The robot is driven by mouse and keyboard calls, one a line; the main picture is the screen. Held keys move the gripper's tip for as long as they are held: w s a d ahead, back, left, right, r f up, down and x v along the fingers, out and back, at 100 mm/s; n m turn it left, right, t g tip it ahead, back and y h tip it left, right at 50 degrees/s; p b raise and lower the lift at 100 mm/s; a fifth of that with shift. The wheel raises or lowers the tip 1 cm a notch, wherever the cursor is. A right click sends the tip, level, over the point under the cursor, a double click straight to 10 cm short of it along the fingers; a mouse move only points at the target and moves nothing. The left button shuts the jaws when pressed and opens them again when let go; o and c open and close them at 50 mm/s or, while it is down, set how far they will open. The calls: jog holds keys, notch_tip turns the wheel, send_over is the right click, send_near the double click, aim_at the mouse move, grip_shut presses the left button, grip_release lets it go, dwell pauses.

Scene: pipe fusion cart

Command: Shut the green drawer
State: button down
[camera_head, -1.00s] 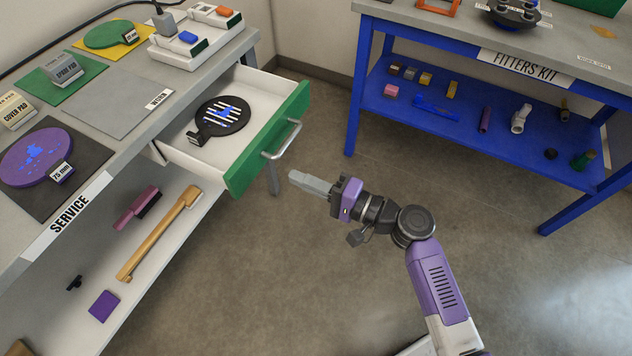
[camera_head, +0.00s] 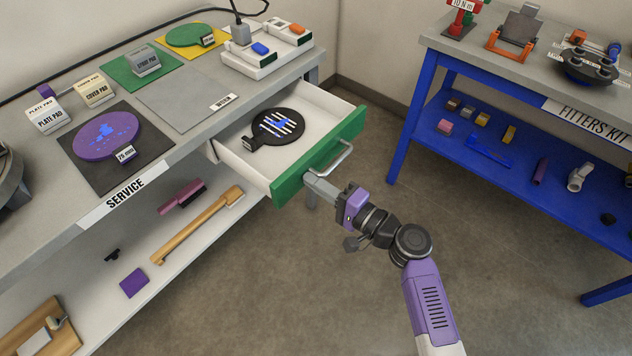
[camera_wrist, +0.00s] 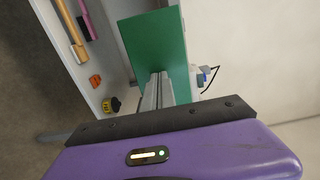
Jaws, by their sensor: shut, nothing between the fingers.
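The green drawer (camera_head: 290,186) is pulled out from under the grey service bench. Its green front panel with a silver bar handle (camera_head: 329,160) faces my arm. A round black plate with white stripes and a blue mark (camera_head: 277,126) lies inside it. My gripper (camera_head: 311,181) is shut and empty, its fingertips at the green front just below the handle; I cannot tell for sure whether they touch. In the wrist view the green panel (camera_wrist: 154,45) lies straight beyond the fingers (camera_wrist: 157,92).
The service bench (camera_head: 190,100) carries pads and a white charger block (camera_head: 266,52). Its lower shelf (camera_head: 190,235) holds a wooden-handled tool and a pink brush. A blue fitters bench (camera_head: 405,120) stands at the right. Floor between them is clear.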

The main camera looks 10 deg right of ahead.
aim_at(250, 139)
jog(key=b+x, duration=1)
jog(key=x, duration=1)
jog(key=shift+f, duration=0.15)
jog(key=shift+w+a, duration=0.35)
jog(key=shift+w, duration=0.15)
jog(key=shift+a+r, duration=0.1)
jog(key=shift+r, duration=0.2)
